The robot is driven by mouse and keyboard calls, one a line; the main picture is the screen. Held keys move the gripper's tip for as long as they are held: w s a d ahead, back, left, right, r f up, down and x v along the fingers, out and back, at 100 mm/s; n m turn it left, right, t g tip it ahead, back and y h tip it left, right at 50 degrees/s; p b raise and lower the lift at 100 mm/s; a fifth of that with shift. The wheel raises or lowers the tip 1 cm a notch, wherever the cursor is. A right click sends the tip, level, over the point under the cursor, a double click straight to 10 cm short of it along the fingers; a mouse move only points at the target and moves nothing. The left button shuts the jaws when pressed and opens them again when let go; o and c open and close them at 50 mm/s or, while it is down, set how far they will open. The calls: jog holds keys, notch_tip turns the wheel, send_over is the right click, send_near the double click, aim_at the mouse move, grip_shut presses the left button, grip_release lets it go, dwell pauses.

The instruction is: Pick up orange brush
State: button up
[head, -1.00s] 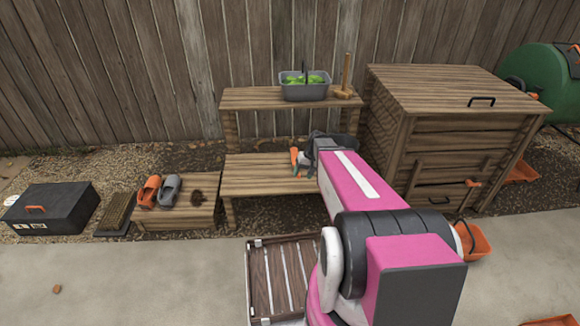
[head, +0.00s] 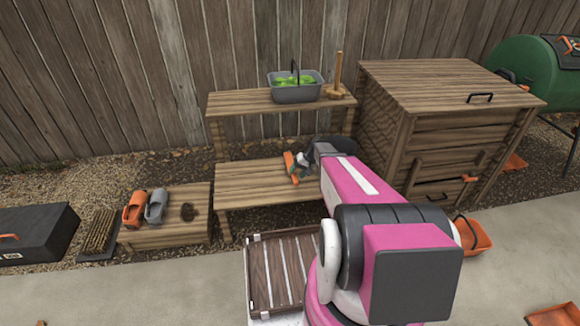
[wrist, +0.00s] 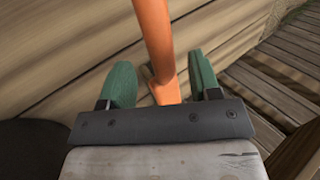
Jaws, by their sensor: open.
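The orange brush (head: 290,161) is at the lower plank bench, partly hidden by my gripper in the head view. In the wrist view its orange handle (wrist: 153,35) runs from the top edge down between my two green fingers. My gripper (wrist: 162,80) is open, with one finger on each side of the handle and a visible gap to each. In the head view my gripper (head: 299,166) is over the bench's seat. The brush's head cannot be made out.
The two-level wooden bench (head: 240,185) has a grey basket (head: 297,94) of green produce on its upper shelf, beside a wooden tool (head: 337,80). A wooden bin (head: 440,130) stands right. A low table (head: 165,235) holds orange and grey items.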

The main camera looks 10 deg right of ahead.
jog(key=x, duration=0.5)
jog(key=shift+a, duration=0.1)
grip_shut()
jog(key=shift+r, duration=0.15)
